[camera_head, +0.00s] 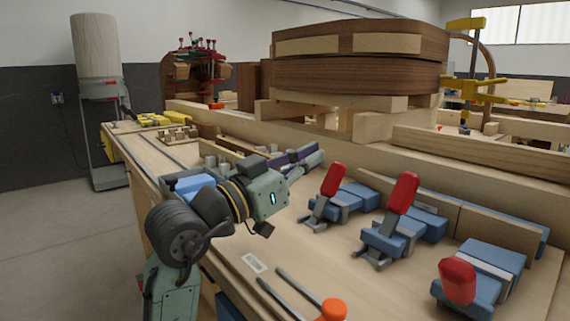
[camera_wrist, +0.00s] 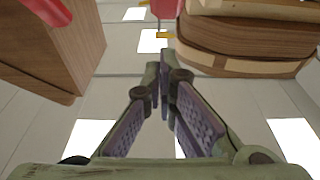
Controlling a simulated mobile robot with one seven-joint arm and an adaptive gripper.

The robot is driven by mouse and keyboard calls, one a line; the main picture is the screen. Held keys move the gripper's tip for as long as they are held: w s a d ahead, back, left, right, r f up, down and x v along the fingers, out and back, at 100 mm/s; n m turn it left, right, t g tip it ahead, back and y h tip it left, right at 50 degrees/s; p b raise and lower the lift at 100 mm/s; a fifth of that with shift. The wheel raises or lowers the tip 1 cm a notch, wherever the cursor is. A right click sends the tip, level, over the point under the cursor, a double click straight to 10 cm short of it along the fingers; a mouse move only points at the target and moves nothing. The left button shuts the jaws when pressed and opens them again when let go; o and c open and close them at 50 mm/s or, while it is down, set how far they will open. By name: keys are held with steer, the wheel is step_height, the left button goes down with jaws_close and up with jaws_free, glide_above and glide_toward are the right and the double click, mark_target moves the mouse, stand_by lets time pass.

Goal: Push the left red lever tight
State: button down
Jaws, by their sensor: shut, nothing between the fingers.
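The left red lever (camera_head: 333,179) stands raised and tilted on a clamp with a grey metal frame and blue blocks, on the wooden bench. My gripper (camera_head: 317,159) is shut and empty, its fingertips just left of the top of this lever in the head view. I cannot tell whether they touch it. In the wrist view my gripper (camera_wrist: 163,80) has its purple-padded fingers together and points up the picture. A red piece is cut off at the top edge there, and another at the top left corner; I cannot tell which levers these are.
A second red lever (camera_head: 403,192) stands raised to the right. A third red handle (camera_head: 457,280) sits lower at the front right. Curved stacked wood (camera_head: 360,75) stands behind. A tool with an orange end (camera_head: 333,310) lies at the front. A wooden ledge (camera_head: 480,150) runs behind the clamps.

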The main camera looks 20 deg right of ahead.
mark_target(339, 163)
steer(key=shift+w+d+f, duration=0.25)
steer(key=shift+d+f, duration=0.3)
steer(key=shift+d, duration=0.15)
steer(key=shift+w+d+f, duration=0.25)
steer(key=shift+d+f, duration=0.3)
steer(key=shift+d, duration=0.15)
steer(key=shift+w+d+y+p, duration=0.2)
steer(key=shift+d+y+p, duration=0.1)
steer(key=shift+d+p, duration=0.4)
steer(key=shift+f, duration=0.35)
steer(key=shift+r, duration=0.15)
